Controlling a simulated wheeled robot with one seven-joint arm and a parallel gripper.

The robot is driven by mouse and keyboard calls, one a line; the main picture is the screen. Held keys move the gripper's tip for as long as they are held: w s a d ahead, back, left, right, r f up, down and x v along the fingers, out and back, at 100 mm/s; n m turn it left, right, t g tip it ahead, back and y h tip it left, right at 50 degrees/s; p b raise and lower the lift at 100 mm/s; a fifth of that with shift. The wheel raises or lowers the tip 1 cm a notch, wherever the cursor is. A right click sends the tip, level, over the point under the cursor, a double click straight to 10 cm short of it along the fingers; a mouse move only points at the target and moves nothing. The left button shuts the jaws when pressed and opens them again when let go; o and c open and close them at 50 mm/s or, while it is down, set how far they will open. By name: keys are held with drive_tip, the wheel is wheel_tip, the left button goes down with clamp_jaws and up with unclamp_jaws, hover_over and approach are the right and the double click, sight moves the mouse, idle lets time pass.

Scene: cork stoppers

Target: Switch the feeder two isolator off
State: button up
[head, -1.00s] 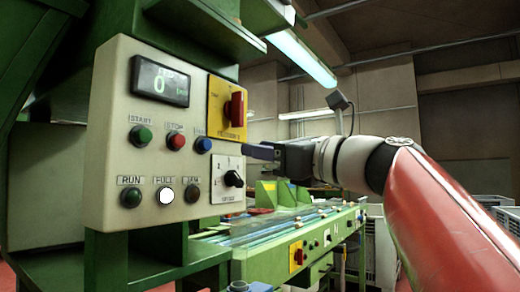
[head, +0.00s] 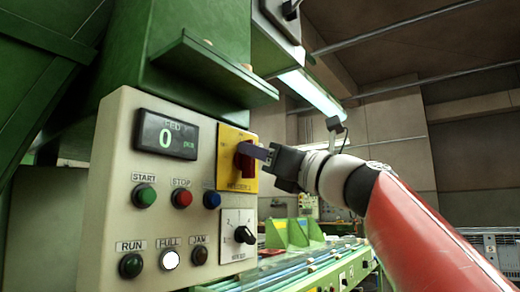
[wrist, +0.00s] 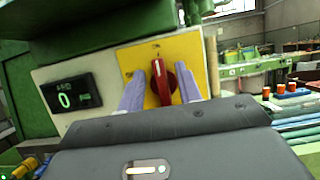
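The isolator is a red rotary handle (head: 244,164) on a yellow plate (head: 229,178), at the upper right of the cream control panel. The label under it seems to start with "FEEDER"; its number is too blurred to read surely. In the wrist view the red handle (wrist: 162,86) stands nearly upright on the yellow plate (wrist: 190,47), its upper end towards the small top mark; another small mark is at left. My gripper (wrist: 160,80) is open, with one pale finger on each side of the handle. I cannot tell whether either finger touches it. My gripper (head: 256,152) partly covers the handle in the head view.
The panel (head: 115,215) also has a display (head: 166,135) reading 0, green, red and blue buttons, and a lit white lamp (head: 170,260). A black selector knob (head: 244,235) sits just below the isolator. A green housing (head: 200,75) overhangs the panel.

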clamp_jaws()
drive_tip(key=shift+n+g+y, duration=0.3)
drive_tip(key=shift+n, duration=0.3)
drive_tip(key=n+g, duration=0.2)
drive_tip(key=n, duration=0.2)
drive_tip(key=n+g+y+p, duration=0.1)
drive_tip(key=n+g, duration=0.1)
drive_tip(key=n, duration=0.2)
drive_tip(key=n+g, duration=0.2)
drive_tip(key=n, duration=0.2)
drive_tip(key=shift+s+a+n+p, duration=0.2)
drive_tip(key=shift+s+n+p, duration=0.1)
drive_tip(key=shift+n, duration=0.1)
drive_tip(key=n+g+p, duration=0.1)
drive_tip(key=n, duration=0.3)
drive_tip(key=shift+f, duration=0.2)
drive_tip(key=n, duration=0.2)
drive_tip(key=n+g+h, duration=0.1)
drive_tip(key=n, duration=0.1)
drive_tip(key=shift+f+h+p, duration=0.3)
drive_tip(key=shift+p, duration=0.1)
drive_tip(key=shift+n+g, duration=0.3)
